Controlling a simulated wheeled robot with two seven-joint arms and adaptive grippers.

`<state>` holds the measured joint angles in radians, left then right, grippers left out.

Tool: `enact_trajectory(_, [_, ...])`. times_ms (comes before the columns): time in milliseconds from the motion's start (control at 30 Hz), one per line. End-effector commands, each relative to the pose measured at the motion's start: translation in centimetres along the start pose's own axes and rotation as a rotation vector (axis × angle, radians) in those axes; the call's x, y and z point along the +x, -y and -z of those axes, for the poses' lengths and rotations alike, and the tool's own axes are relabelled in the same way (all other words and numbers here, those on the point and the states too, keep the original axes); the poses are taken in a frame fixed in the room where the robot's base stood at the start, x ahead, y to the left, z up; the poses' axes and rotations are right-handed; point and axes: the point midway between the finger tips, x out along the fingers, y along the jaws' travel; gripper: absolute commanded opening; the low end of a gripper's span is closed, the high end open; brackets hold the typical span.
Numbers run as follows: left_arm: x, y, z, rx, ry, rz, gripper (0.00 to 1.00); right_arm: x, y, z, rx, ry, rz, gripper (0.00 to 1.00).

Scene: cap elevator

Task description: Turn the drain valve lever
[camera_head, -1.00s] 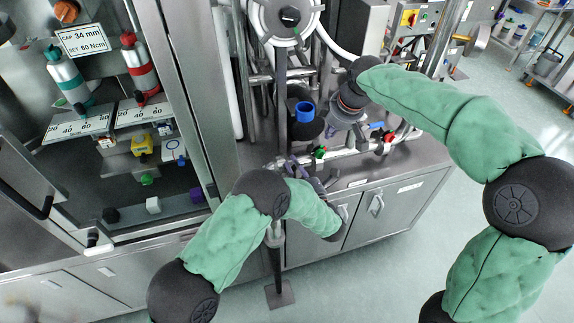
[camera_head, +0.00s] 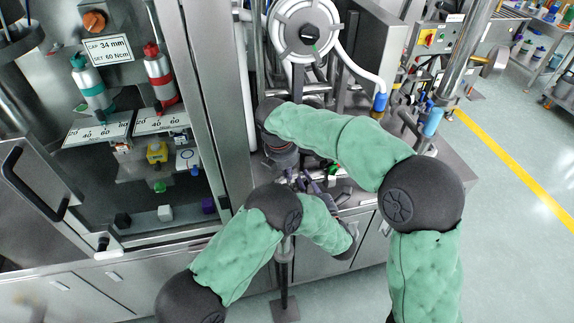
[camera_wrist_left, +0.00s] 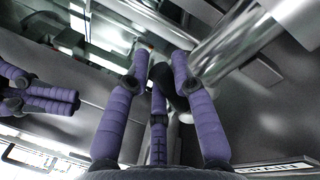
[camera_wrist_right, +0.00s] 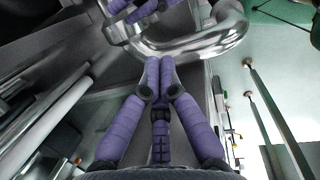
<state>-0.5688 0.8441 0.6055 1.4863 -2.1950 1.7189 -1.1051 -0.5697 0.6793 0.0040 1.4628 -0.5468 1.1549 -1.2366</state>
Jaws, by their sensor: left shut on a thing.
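My left gripper (camera_wrist_left: 161,65) has its purple fingers around a dark piece (camera_wrist_left: 171,86), seemingly the drain valve lever, beside a shiny metal pipe. The fingers largely hide the piece. A small label (camera_wrist_left: 275,168), apparently reading DRAIN upside down, is on the grey panel near it. In the head view the left gripper sits low at the pipework, partly hidden. My right gripper (camera_wrist_right: 160,62) has its fingertips together, with nothing visible between them, below a bent metal pipe (camera_wrist_right: 200,42). It also shows beside the left gripper in the left wrist view (camera_wrist_left: 40,98).
A capping cabinet (camera_head: 215,110) with a 34 mm sign (camera_head: 108,48) stands left. A white-rimmed wheel (camera_head: 304,30) is above the pipes. A green valve handle (camera_head: 331,169) lies close by the grippers. Floor with a yellow line (camera_head: 510,165) is free at right.

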Motion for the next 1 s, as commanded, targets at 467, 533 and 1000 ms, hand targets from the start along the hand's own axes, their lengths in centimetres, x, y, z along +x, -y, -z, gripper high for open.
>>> enact_trajectory(467, [-0.1, 0.2, -0.1, -0.002, 0.003, 0.006, 0.00, 6.7, 0.0, -2.2, 0.002, 0.000, 0.001, 0.00])
enact_trajectory(533, [-0.1, 0.2, -0.1, -0.002, 0.003, 0.006, 0.00, 7.0, 0.0, -2.5, 0.002, 0.000, 0.001, 0.00])
enact_trajectory(1000, [-0.1, 0.2, -0.1, -0.002, 0.002, 0.006, 0.00, 7.3, 0.0, -3.0, 0.004, -0.004, 0.000, 0.00])
